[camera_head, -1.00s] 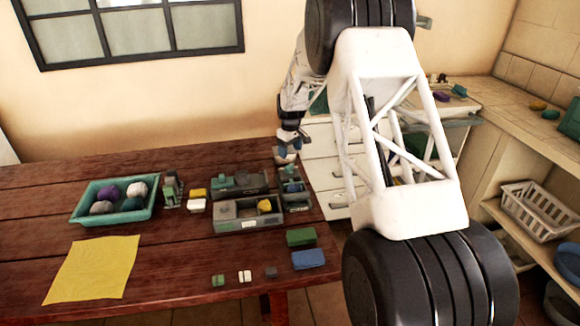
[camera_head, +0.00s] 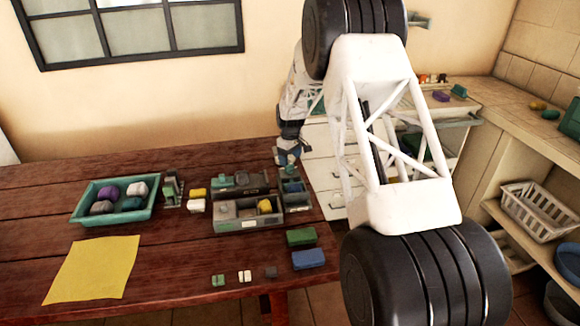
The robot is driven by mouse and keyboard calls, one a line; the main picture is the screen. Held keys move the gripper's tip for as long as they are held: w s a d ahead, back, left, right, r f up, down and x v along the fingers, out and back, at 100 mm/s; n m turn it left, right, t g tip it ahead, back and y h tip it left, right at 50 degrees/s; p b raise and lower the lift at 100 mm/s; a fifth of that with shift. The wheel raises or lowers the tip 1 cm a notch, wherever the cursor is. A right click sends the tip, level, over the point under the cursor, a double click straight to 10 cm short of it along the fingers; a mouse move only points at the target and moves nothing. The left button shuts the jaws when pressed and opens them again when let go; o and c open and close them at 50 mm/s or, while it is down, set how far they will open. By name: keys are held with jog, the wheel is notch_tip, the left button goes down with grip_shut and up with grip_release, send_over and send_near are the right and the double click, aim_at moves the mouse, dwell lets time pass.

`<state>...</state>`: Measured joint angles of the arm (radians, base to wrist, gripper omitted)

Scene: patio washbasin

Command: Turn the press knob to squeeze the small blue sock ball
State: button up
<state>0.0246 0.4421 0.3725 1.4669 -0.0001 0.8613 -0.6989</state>
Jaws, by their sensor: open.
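My gripper (camera_head: 287,158) points down over the back right of the wooden table, just above a narrow grey unit (camera_head: 297,203). It is open; the fingers are small and partly blurred. A small blue thing (camera_head: 292,187) lies in that unit, under my gripper; it may be the blue sock ball, but I cannot tell for sure. A press knob is not clear there; my gripper may hide it. A small grey-green upright device (camera_head: 171,188) stands further left, beside the teal tray, and I cannot tell whether it is a press.
The teal tray (camera_head: 75,216) holds several balls. A grey divided box (camera_head: 247,224) holds a yellow ball (camera_head: 264,206). A yellow cloth (camera_head: 95,270) lies front left. Green (camera_head: 301,237) and blue (camera_head: 308,259) blocks lie near the right edge.

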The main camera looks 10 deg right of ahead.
aim_at(290, 165)
jog(key=shift+f, duration=2.1)
jog(key=c, duration=0.9)
